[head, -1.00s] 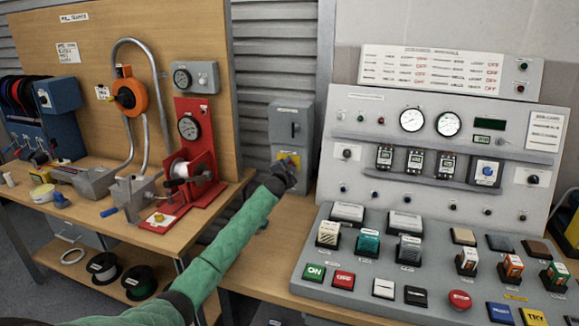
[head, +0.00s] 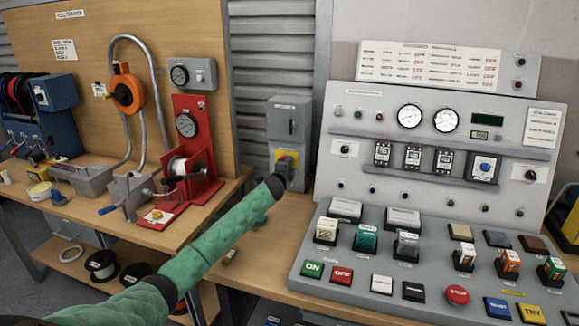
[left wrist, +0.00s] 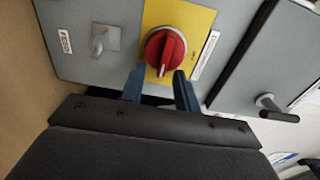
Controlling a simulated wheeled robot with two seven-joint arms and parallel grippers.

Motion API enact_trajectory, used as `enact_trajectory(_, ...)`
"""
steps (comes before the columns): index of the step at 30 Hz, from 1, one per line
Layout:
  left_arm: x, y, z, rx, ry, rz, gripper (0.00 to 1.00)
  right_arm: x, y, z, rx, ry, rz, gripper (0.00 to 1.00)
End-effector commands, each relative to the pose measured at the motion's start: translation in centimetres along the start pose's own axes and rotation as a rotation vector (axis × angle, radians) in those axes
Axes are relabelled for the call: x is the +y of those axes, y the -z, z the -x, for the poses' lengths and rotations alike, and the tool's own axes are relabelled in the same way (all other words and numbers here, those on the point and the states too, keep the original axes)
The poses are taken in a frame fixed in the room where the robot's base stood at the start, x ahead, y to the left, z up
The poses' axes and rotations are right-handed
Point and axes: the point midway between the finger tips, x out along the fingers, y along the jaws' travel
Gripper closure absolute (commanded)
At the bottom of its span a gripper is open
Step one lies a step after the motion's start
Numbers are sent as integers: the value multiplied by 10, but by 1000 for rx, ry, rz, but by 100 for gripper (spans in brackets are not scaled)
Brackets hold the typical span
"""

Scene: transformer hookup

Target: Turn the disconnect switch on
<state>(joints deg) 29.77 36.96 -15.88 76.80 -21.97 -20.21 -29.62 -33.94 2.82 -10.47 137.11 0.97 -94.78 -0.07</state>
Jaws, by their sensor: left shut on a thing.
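The disconnect switch is a grey box (head: 289,118) standing behind the bench, with a yellow plate (head: 293,157) on its lower front. In the left wrist view its red rotary knob (left wrist: 165,50) sits on the yellow plate (left wrist: 198,22), with a pale pointer line running down the knob. My left gripper (head: 284,168) is at the plate in the head view. In the left wrist view the blue fingers of my left gripper (left wrist: 160,85) stand either side of the knob's lower part, shut on it. The gripper partly hides the plate in the head view. My right gripper is not in view.
A large sloped control console (head: 425,255) with buttons and switches stands right of the switch. A red gauge stand (head: 190,130) and clutter fill the left bench. A grey latch (left wrist: 104,40) sits beside the yellow plate. Bare bench top (head: 285,222) shows below the switch.

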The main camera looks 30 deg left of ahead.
Motion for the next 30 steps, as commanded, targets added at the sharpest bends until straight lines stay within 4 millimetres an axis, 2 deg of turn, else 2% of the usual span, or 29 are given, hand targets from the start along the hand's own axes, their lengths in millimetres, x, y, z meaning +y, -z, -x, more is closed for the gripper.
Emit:
enact_trajectory(1,4,-6,0,-10,-7,-6,91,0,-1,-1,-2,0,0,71)
enact_trajectory(12,2,-8,0,-11,-5,-11,91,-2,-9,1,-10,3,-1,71)
enact_trajectory(13,2,-8,0,-11,-5,-11,66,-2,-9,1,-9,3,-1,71)
enact_trajectory(16,2,-7,0,-10,-4,-10,47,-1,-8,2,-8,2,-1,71)
enact_trajectory(17,1,-6,0,-9,-3,-10,44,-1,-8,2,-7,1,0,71)
enact_trajectory(26,0,-3,1,-4,0,-9,44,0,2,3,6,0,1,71)
enact_trajectory(30,1,-4,10,-4,0,-10,44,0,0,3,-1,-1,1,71)
